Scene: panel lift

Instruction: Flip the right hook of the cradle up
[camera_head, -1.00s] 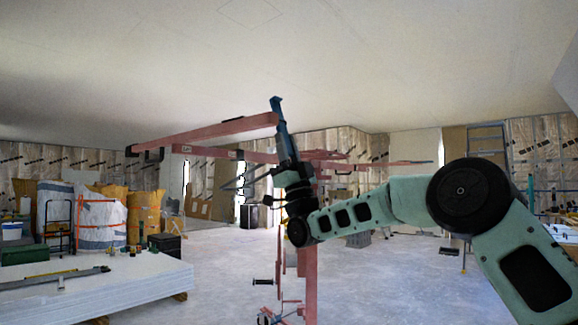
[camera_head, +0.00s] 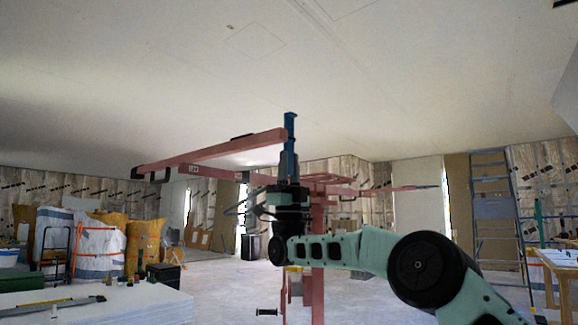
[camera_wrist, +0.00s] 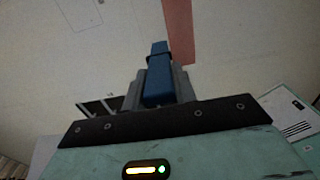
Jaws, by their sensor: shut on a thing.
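The red cradle (camera_head: 215,152) of the panel lift stands in front of me, with its long bar reaching to the left. The blue hook (camera_head: 290,132) is at the right end of that bar and points up, close to vertical. My gripper (camera_head: 289,166) is shut on the lower part of the blue hook. In the wrist view, the blue hook (camera_wrist: 159,78) rises between the grey fingers of my gripper (camera_wrist: 158,85), and part of the red bar (camera_wrist: 179,30) shows beside it. The hook's lower end is hidden by the gripper.
A stack of white panels (camera_head: 100,308) lies at the lower left, with bags (camera_head: 95,245) behind it. A stepladder (camera_head: 492,210) and a wooden table (camera_head: 556,275) stand at the right. The ceiling is above; open floor lies beyond the lift.

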